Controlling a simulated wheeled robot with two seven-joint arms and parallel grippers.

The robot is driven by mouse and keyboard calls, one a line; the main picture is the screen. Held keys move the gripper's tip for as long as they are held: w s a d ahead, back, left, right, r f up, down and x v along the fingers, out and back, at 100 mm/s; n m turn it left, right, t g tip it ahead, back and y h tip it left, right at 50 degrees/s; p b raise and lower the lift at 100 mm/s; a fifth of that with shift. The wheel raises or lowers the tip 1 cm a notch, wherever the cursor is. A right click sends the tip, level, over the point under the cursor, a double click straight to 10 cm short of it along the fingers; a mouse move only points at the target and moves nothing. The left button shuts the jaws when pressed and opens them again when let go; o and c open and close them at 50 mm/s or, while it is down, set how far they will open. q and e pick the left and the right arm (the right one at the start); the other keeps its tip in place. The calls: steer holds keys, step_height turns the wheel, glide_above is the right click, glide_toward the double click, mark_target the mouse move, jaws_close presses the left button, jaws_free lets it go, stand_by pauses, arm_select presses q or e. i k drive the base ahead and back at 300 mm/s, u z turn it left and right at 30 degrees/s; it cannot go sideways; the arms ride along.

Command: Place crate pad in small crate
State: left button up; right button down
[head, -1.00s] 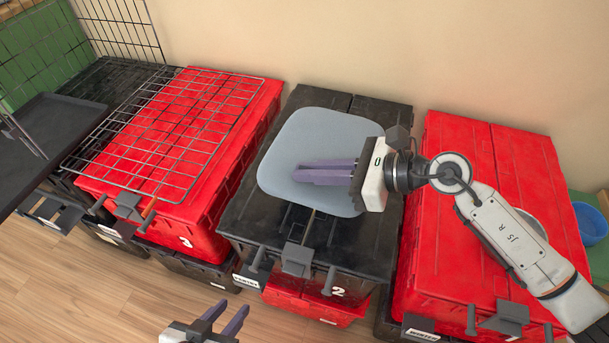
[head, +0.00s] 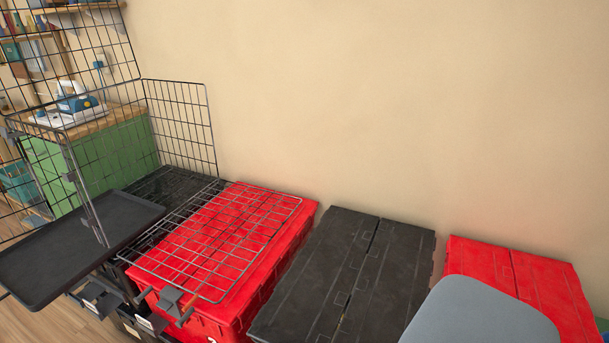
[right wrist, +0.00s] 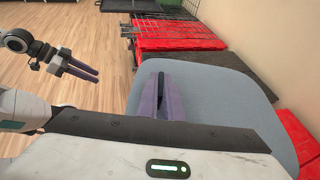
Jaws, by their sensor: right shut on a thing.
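The crate pad (head: 485,318) is a grey-blue rounded flat cushion at the bottom right edge of the head view, partly cut off. In the right wrist view, the pad (right wrist: 228,98) fills the middle. My right gripper (right wrist: 170,88) is shut on the pad, its purple fingers lying over its surface. The small crate (head: 182,122) is a black wire cage at the left of the head view, with upright mesh panels and a dark base. My left gripper (right wrist: 82,70) is empty, its two fingers apart, over the floor in the right wrist view.
A mesh panel (head: 215,240) lies flat over a red tote (head: 285,235). A black tray (head: 75,245) juts out in front of the crate. A black tote (head: 350,270) and another red tote (head: 535,270) stand right, against the wall. A green cabinet (head: 90,165) stands behind.

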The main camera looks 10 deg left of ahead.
mark_target(67, 249)
steer(key=k, duration=0.2)
steer(key=u, duration=3.05)
steer(key=i, duration=2.85)
steer(key=z, duration=1.7)
